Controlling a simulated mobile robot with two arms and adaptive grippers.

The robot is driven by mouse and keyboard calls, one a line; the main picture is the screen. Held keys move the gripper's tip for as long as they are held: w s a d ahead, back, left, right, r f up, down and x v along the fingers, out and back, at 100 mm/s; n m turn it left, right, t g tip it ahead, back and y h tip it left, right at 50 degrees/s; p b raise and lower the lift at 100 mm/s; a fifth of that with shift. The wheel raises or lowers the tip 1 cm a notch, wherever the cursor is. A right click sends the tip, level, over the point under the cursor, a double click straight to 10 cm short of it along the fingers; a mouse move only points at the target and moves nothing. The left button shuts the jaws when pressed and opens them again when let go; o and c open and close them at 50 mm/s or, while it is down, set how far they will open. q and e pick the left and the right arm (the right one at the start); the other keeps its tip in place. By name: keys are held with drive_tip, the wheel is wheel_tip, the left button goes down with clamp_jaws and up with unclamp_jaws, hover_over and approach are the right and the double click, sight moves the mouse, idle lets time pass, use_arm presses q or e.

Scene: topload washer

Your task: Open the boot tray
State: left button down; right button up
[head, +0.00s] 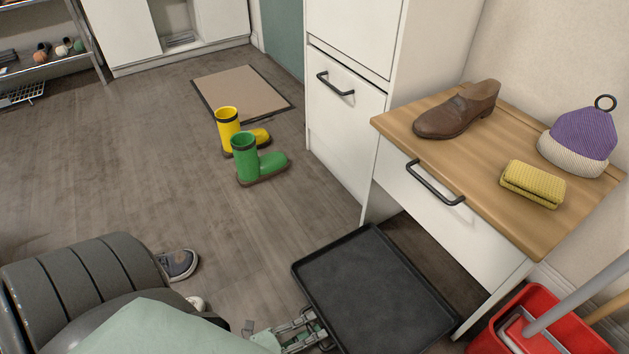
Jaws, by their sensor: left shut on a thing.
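The boot tray (372,290) is a flat black tray with a low rim, low down at the bench. It sticks well out in front of the bench, its far right part beneath the drawer front. It is empty. My left gripper (316,330) is at the tray's near left edge and is shut on it. The exact grip on the rim is small and partly hidden by the gripper's own links. My right gripper is not in view.
The wooden-topped bench (455,165) holds a brown shoe, a yellow folded cloth and a knitted hat. A red bucket (535,320) stands at the lower right.

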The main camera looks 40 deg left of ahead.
use_arm(q)
drive_tip(key=c, duration=1.8)
unclamp_jaws()
drive_tip(key=shift+c, duration=0.2)
drive_tip(key=shift+r, duration=0.1)
